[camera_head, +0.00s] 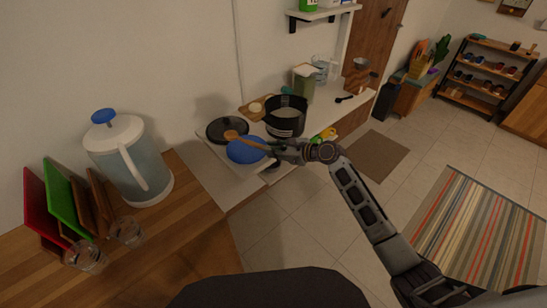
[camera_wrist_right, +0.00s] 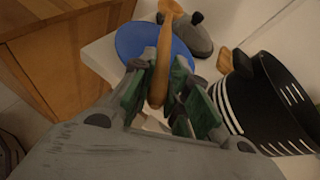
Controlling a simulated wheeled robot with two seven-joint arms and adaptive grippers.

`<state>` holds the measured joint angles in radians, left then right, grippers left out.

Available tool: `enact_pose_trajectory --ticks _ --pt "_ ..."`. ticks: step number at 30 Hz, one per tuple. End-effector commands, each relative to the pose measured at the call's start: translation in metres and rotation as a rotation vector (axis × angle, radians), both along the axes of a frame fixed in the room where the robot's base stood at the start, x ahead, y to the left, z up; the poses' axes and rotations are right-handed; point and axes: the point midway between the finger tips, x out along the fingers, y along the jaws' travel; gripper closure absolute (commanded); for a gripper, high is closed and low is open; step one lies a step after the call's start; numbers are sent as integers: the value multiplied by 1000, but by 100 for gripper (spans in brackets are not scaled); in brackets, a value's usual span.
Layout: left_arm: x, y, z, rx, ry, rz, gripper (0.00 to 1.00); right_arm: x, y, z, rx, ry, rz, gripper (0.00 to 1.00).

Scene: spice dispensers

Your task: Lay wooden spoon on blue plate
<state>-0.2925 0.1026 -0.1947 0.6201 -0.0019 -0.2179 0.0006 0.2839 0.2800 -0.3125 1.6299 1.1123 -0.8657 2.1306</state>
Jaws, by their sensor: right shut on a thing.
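The wooden spoon (camera_head: 250,143) is held by its handle in my right gripper (camera_head: 281,150), with its head pointing left over the blue plate (camera_head: 241,153). In the right wrist view the spoon (camera_wrist_right: 162,68) stands between the green-padded fingers of the right gripper (camera_wrist_right: 162,98), which are shut on it. The blue plate (camera_wrist_right: 135,40) shows beyond the fingers, under the spoon's far part. I cannot tell whether the spoon touches the plate. My left gripper is not in view.
A black pot with white stripes (camera_head: 286,121) stands right of the plate, close to my right gripper. A dark lid (camera_head: 218,131) lies behind the plate. A water jug (camera_head: 129,160), cutting boards (camera_head: 62,196) and glasses (camera_head: 126,232) stand on the wooden counter at left.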

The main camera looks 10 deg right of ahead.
Motion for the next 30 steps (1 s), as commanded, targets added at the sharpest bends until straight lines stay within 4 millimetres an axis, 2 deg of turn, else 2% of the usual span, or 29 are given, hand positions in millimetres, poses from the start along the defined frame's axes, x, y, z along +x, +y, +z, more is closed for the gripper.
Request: enact_pose_trajectory --ticks 5,13,26,27,30 --pt "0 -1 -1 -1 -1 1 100 0 0 -8 0 2 0 100" --pt "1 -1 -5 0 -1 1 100 0 0 -35 0 2 0 100" --pt "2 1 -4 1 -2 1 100 0 0 -38 1 1 0 100" --pt "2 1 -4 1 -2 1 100 0 0 -39 1 1 0 82" --pt "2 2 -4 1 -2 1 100 0 0 -39 0 0 0 69"
